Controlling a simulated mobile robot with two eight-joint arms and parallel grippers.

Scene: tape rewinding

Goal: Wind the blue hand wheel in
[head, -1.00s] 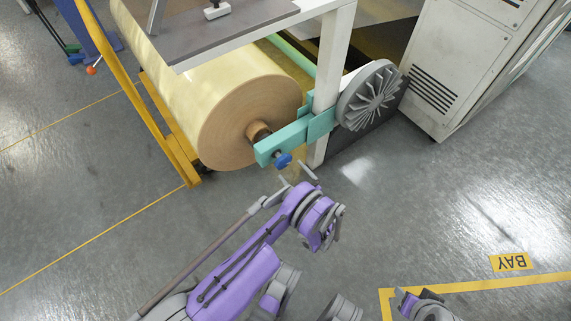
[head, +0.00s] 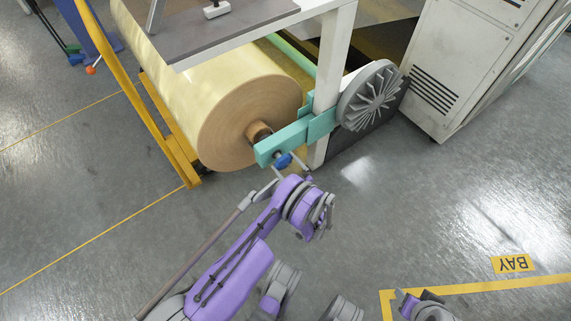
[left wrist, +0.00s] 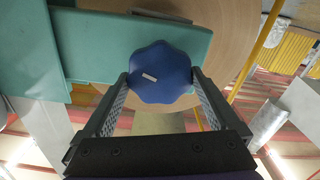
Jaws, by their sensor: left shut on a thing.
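The blue hand wheel (head: 284,160) is small and lobed and sits on the end of the teal arm (head: 290,140), beside the big yellow roll (head: 205,85). My left gripper (head: 290,168) is at the wheel, with one finger on either side of it. In the left wrist view the hand wheel (left wrist: 160,72) fills the gap between the fingertips of my left gripper (left wrist: 160,80), which is shut on it. A small pale mark shows on the wheel's face. My right gripper is not in view.
A grey finned disc (head: 370,95) stands right of the white post (head: 330,65). A yellow rail (head: 130,85) runs along the roll's left. A white cabinet (head: 455,65) stands at the right. The floor in front is clear around a BAY label (head: 513,263).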

